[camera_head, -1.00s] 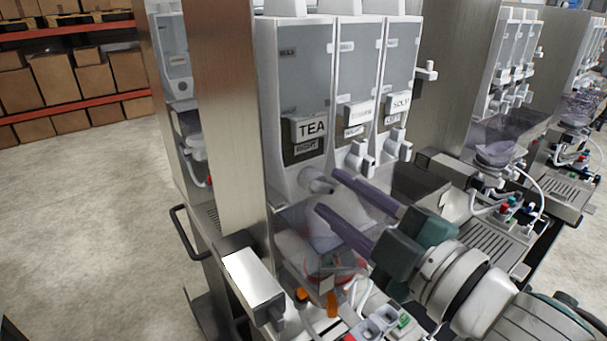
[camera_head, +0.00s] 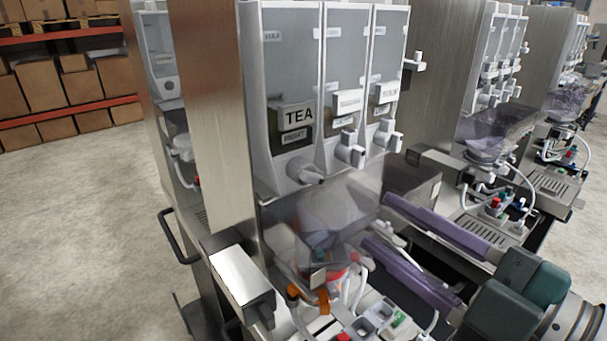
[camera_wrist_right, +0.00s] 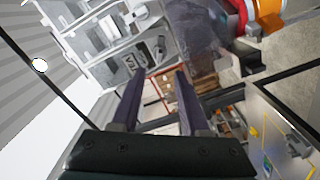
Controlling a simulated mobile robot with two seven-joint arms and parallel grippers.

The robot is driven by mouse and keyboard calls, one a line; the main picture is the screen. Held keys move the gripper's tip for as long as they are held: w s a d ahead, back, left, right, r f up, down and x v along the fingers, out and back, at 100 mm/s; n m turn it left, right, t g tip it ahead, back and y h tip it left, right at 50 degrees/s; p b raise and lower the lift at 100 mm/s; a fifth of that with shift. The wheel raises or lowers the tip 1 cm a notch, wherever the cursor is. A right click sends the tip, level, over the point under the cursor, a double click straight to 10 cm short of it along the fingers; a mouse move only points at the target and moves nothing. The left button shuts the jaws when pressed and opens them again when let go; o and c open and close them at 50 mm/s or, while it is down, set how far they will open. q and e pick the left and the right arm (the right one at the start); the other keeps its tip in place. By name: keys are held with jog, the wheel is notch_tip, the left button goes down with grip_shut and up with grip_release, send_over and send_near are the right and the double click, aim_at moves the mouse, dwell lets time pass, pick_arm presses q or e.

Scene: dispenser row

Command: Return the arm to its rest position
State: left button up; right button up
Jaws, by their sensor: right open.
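My right gripper (camera_head: 395,235) is in the lower right of the head view, with two long purple fingers apart and nothing between them. It is in front of the dispenser machine, to the right of the clear hopper (camera_head: 335,215). The fingers also show in the right wrist view (camera_wrist_right: 155,90), spread with empty space between them. The dispenser labelled TEA (camera_head: 299,116) stands behind and to the left of the gripper, with its spout above the hopper. My left gripper is not in view.
Two more dispensers (camera_head: 348,98) stand beside the tea one. A steel post (camera_head: 215,120) and a box-shaped housing (camera_head: 240,278) are at left. More machines (camera_head: 490,140) stand at right. Shelves with cartons (camera_head: 65,90) are far back. Open floor (camera_head: 85,230) lies at left.

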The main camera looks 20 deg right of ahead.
jog(key=s+d+f+m+g+h, duration=0.2)
jog(key=d+f+m+g+h, duration=0.25)
jog(key=m+h, duration=0.35)
jog(key=s+a+f+m+g+y, duration=0.25)
jog(key=s+m+g, duration=0.35)
jog(key=s+g, duration=0.5)
notch_tip(320, 180, up, 16)
jog(key=s+t+p, duration=0.2)
jog(key=p, duration=1.5)
jog(key=shift+s+a, duration=0.2)
jog(key=shift+a, duration=0.1)
jog(key=shift+r+h, duration=0.1)
jog(key=shift+h, duration=0.15)
